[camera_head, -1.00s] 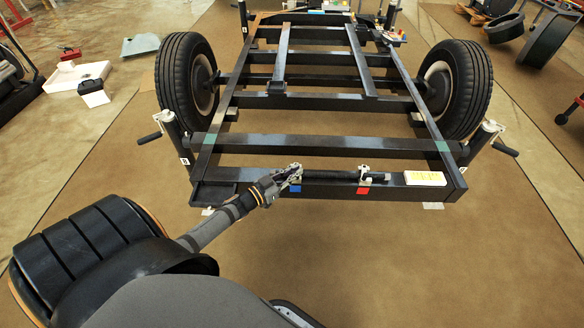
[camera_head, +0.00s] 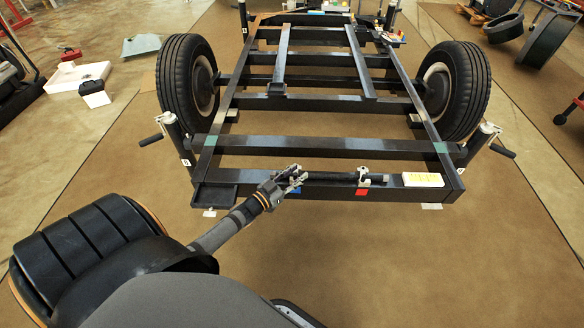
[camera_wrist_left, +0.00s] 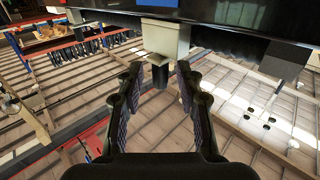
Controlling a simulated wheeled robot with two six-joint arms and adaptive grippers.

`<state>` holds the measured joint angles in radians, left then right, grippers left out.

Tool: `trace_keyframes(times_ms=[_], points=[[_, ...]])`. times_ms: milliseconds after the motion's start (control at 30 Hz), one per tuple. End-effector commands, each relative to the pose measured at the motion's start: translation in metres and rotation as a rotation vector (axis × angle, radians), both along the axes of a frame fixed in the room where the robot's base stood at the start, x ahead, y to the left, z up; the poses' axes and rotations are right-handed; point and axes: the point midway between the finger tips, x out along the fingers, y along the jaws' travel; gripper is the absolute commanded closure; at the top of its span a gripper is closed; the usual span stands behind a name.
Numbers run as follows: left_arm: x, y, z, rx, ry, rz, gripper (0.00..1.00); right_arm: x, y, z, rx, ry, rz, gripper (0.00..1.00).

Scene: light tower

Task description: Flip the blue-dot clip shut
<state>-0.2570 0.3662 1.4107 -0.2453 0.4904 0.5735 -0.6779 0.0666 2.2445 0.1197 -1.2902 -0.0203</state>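In the head view the blue dot (camera_head: 296,190) shows on the front beam of the black frame, partly covered by my left gripper (camera_head: 292,178). The gripper is right at the blue-dot clip, which is mostly hidden behind it, so I cannot tell the clip's position. A black rod (camera_head: 328,177) runs along the beam from there to the clip above the red dot (camera_head: 362,192). In the left wrist view my left gripper (camera_wrist_left: 158,76) has its fingers apart. My right gripper is not in view.
The red-dot clip (camera_head: 363,177) stands to the right on the beam, and a white and yellow label block (camera_head: 423,180) sits near its right end. Wheels flank the frame. The brown floor mat (camera_head: 400,260) in front is clear.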

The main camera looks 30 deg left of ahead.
Motion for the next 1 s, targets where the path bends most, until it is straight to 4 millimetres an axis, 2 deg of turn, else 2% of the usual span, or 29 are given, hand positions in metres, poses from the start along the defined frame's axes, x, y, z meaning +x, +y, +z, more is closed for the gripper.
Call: trace_keyframes(times_ms=[133,400,500,700,1000], points=[[-0.021,0.005,-0.002,0.002,0.005,-0.002,0.64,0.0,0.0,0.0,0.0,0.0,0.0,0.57],[-0.085,0.019,-0.002,0.002,0.007,-0.002,0.64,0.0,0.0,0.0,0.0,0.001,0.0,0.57],[-0.102,0.022,-0.002,0.001,0.005,-0.002,0.64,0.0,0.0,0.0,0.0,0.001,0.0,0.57],[-0.116,0.025,0.0,0.0,0.001,-0.001,0.64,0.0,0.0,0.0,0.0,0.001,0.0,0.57],[-0.116,0.026,0.0,0.0,0.001,0.0,0.64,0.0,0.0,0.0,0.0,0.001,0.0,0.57]])
